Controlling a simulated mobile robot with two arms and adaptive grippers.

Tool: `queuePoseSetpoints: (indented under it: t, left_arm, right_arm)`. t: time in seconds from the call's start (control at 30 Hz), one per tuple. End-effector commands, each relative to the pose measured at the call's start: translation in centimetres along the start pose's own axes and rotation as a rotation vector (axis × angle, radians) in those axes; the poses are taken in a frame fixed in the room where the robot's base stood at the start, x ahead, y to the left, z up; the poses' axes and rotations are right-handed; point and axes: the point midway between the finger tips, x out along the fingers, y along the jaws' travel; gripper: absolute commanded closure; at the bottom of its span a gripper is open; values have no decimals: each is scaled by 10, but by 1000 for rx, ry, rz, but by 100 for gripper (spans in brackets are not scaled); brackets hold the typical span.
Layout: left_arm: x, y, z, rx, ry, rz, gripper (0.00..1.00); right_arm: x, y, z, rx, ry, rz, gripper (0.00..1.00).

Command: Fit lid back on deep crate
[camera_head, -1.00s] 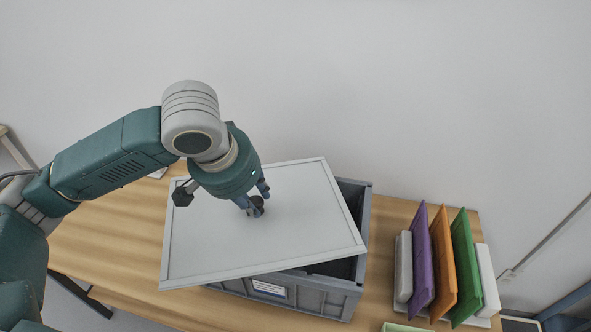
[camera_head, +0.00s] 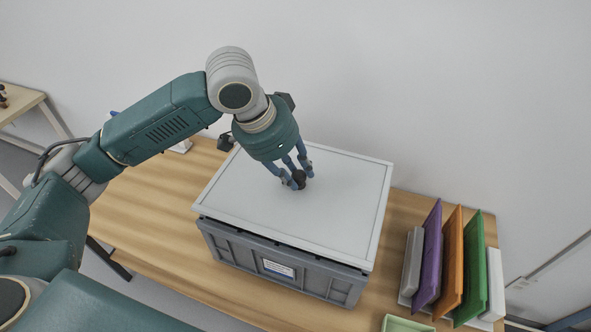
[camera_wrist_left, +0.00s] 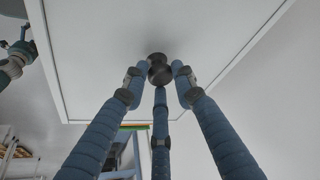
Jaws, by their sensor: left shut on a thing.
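The light grey lid (camera_head: 330,205) lies over the deep grey crate (camera_head: 290,270) on the wooden table. Its edges run roughly in line with the crate's rim. A dark gap shows between lid and crate along the front, so I cannot tell whether it is fully seated. My left gripper (camera_head: 299,179) is shut on the lid's dark round knob, its fingers around it. The left wrist view also shows the knob (camera_wrist_left: 159,69) between the blue fingers, with the lid (camera_wrist_left: 110,50) behind it. The crate's inside is hidden. My right gripper is not in view.
A rack with purple (camera_head: 428,255), orange (camera_head: 449,262) and green (camera_head: 470,268) panels stands right of the crate. A pale green tray (camera_head: 405,325) is at the front right. The table (camera_head: 150,220) is mostly clear to the left.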

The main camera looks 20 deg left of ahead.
Motion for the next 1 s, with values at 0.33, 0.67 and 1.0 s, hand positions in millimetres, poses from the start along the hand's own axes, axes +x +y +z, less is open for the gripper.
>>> queuePoseSetpoints:
  t: [0.33,0.67,1.0]
  left_arm:
    - [-1,0,-1,0,2,-1,100]
    - [4,0,1,-1,1,-1,100]
    - [13,0,6,-1,1,-1,100]
  right_arm:
    - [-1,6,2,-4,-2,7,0]
    - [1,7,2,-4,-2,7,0]
    - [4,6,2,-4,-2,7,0]
